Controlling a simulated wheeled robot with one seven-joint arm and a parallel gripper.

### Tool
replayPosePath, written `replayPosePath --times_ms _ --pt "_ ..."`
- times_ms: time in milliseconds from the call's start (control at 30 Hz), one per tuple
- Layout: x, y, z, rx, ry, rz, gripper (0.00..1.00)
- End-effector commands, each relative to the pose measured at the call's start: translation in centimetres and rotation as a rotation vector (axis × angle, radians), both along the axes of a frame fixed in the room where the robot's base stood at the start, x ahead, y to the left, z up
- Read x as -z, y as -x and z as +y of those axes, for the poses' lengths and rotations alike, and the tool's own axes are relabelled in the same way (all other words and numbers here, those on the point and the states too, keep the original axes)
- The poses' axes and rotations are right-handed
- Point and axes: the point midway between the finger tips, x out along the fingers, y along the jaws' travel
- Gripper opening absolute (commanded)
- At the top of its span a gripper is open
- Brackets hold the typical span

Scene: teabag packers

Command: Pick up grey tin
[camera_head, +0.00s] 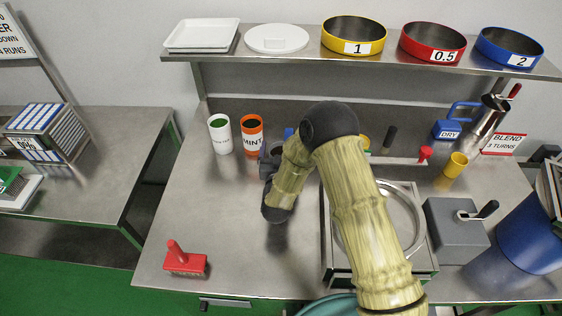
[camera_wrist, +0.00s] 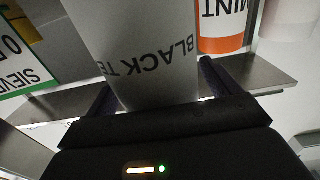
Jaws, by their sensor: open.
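The grey tin (camera_wrist: 150,45), marked with the letters BLACK TE, stands large in the wrist view, which shows it upside down. My gripper (camera_wrist: 157,80) is open, with one dark finger on each side of the tin's lower part in that picture. I cannot tell whether the fingers touch it. In the head view my gripper (camera_head: 268,160) is by the row of tins at the back of the bench, just right of the orange mint tin (camera_head: 252,134). My arm hides most or all of the grey tin there.
The mint tin also shows close beside the grey one in the wrist view (camera_wrist: 222,28). A green-and-white tin (camera_head: 220,134) stands farther left. A shelf (camera_head: 300,60) with trays and coloured sieves runs above.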

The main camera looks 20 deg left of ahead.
Motion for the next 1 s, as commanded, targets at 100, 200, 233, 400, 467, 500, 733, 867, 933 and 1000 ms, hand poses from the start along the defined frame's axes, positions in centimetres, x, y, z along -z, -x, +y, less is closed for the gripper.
replayPosePath --times_ms 100,200,233,400,467,500,733,867,933,1000 --pt "0.05 -0.41 0.06 0.000 0.000 0.001 0.89" --pt "0.09 -0.38 0.07 0.000 0.000 0.001 0.89" --pt "0.08 -0.38 0.07 0.000 0.000 0.001 0.89" --pt "0.07 -0.35 0.07 0.000 0.000 0.001 0.89" --pt "0.07 -0.35 0.08 0.000 0.000 0.001 0.89" --pt "0.07 -0.35 0.08 0.000 0.000 0.001 0.89" --pt "0.06 -0.34 0.09 0.000 0.000 0.001 0.57" --pt "0.06 -0.34 0.09 0.000 0.000 0.001 0.32" --pt "0.04 -0.34 0.09 0.000 0.000 0.000 0.27" --pt "0.04 -0.34 0.09 0.000 0.000 0.000 0.27"
